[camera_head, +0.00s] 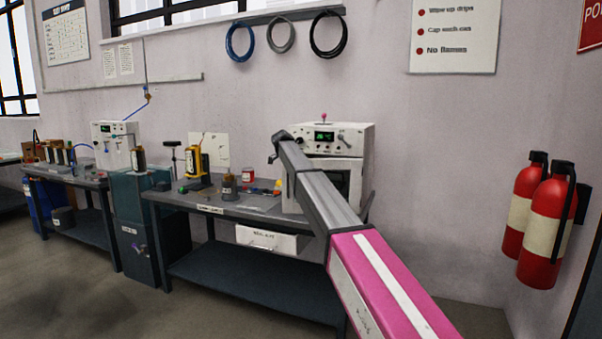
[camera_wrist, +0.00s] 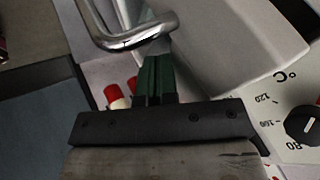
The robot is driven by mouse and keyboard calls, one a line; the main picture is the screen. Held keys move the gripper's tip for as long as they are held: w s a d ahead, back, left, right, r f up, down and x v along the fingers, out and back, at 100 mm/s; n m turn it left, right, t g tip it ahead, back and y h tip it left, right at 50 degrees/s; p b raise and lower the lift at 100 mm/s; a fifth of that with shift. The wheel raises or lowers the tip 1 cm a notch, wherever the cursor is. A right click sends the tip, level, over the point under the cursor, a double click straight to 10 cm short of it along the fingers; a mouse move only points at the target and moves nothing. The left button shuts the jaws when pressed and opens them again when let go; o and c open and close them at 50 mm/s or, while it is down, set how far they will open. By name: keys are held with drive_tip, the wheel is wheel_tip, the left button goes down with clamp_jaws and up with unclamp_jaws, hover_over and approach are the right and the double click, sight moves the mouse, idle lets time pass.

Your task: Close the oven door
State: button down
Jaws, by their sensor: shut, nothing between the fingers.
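The oven (camera_head: 352,133) is a white box on the bench, with a control panel and green display on top of its front. Its front below the panel is largely hidden by my arm in the head view, and I cannot tell how far the door stands open. In the wrist view, a chrome door handle (camera_wrist: 130,38) is beside the tips of my gripper, in front of a pale door surface (camera_wrist: 225,45). My gripper (camera_wrist: 155,62) has its green fingers together and empty. Its tips are at or just under the handle; contact is unclear. In the head view, my gripper (camera_head: 275,150) is left of the oven.
The bench (camera_head: 225,208) holds a yellow-and-black device (camera_head: 194,165), a red-lidded jar (camera_head: 248,175) and a brown bottle (camera_head: 229,185) left of the oven. A drawer (camera_head: 265,238) hangs below. Red extinguishers (camera_head: 545,230) are on the right wall. A knob (camera_wrist: 303,124) shows in the wrist view.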

drive_tip(key=w+m, duration=0.1)
drive_tip(key=w, duration=0.6)
drive_tip(key=shift+w+g+h, duration=0.15)
drive_tip(key=shift+g+h, duration=0.15)
drive_tip(key=shift+d, duration=0.1)
